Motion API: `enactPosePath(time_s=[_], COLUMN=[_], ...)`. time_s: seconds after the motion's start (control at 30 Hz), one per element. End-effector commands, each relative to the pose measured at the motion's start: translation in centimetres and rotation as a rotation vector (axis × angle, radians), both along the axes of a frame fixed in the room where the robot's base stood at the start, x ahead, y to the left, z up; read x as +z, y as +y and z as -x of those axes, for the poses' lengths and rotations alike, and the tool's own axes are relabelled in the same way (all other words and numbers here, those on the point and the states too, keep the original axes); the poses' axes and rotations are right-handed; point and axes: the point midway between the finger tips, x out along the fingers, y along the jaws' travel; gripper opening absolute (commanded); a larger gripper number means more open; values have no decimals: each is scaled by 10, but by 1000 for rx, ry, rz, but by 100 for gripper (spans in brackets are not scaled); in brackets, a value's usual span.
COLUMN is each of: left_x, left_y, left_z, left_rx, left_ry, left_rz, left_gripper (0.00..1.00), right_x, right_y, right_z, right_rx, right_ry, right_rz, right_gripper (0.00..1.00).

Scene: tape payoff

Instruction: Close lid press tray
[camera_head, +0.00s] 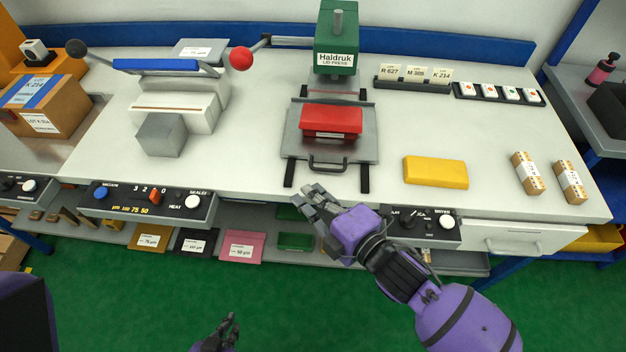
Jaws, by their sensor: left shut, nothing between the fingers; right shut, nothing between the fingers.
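The green lid press (336,40), labelled Haldruk, stands at the back of the white bench. Its grey tray (364,149) is out in front of the press head, above two dark rails (290,172). A red block (331,119) sits on the tray. The tray's dark handle (327,167) is on its front edge. My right gripper (309,197) is shut and empty by the bench's front edge, just below the handle in the picture and apart from it. My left gripper (232,325) is shut and empty, low at the bottom edge, away from the bench.
A yellow block (435,172) lies right of the tray. Card stacks (527,173) lie far right. Control panels (150,204) and a drawer (515,240) line the bench front. Bare bench surrounds the yellow block.

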Motion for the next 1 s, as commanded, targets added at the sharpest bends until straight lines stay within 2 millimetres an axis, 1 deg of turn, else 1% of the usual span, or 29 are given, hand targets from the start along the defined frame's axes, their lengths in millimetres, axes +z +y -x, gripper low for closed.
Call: enactPosePath(time_s=[0.03,0.1,0.2,0.3,0.7,0.77,0.9,1.0], left_x=[3,4,4,3,2,1,-1,-2], left_y=[-2,-3,-4,-3,-2,-1,0,1], left_z=[-4,-5,-4,-1,2,2,4,5], left_rx=[-2,-4,-4,-3,-1,0,2,2], left_ry=[-8,-10,-6,0,5,6,9,10], left_rz=[2,5,5,5,4,3,1,-1], left_gripper=[0,0,0,0,0,0,0,0], right_x=[0,-3,-6,-8,-9,-9,-10,-10], right_y=[3,2,1,1,1,1,1,1], right_z=[-9,-20,-31,-37,-41,-45,-66,-78], right_rx=[0,0,0,0,0,0,1,0], right_ry=[-3,-3,-2,-1,0,-2,-3,-1], right_rz=[2,3,2,0,0,1,4,2], right_gripper=[0,0,0,0,0,0,0,0])
